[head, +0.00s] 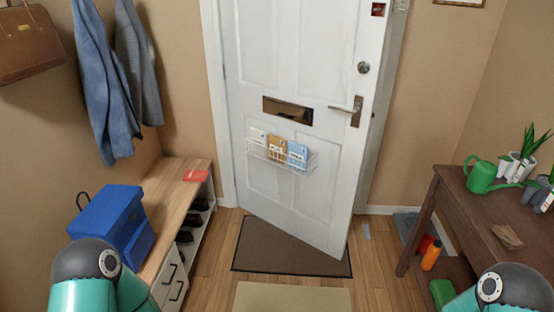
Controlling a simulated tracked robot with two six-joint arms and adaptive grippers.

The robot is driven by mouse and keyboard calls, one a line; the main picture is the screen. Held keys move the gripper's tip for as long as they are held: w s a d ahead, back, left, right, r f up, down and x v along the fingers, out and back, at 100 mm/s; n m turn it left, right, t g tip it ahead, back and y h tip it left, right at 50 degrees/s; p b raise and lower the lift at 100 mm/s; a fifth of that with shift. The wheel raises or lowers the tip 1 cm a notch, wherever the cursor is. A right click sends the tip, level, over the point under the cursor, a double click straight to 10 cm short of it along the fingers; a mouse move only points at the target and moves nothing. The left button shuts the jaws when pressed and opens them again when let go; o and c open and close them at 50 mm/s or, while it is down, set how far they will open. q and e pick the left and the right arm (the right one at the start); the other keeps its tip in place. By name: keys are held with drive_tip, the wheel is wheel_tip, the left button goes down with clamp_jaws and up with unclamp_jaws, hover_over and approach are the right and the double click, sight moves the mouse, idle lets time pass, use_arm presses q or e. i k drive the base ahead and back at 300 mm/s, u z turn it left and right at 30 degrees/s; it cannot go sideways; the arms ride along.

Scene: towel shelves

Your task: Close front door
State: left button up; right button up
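The white front door (255,80) stands in the middle of the head view. It is hinged on its left side and stands slightly ajar, its right edge swung toward me over the dark doormat. A lever handle (347,109) sits near its right edge, with a round lock (363,67) above it. The door also carries a mail slot (288,110) and a white wire basket (281,155) with envelopes. Only rounded teal and dark grey parts of my arms show at the bottom left and bottom right corners. Neither gripper is in view.
A wooden bench (177,181) with a blue box (106,215) stands at left, below hanging coats (103,85). A brown table (470,215) with a green watering can (482,176) stands at right. A dark doormat (270,247) and a beige rug (290,297) lie on the floor between.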

sight(306, 54)
drive_tip(key=z, duration=0.25)
drive_tip(key=i, duration=2.25)
drive_tip(key=u, duration=0.2)
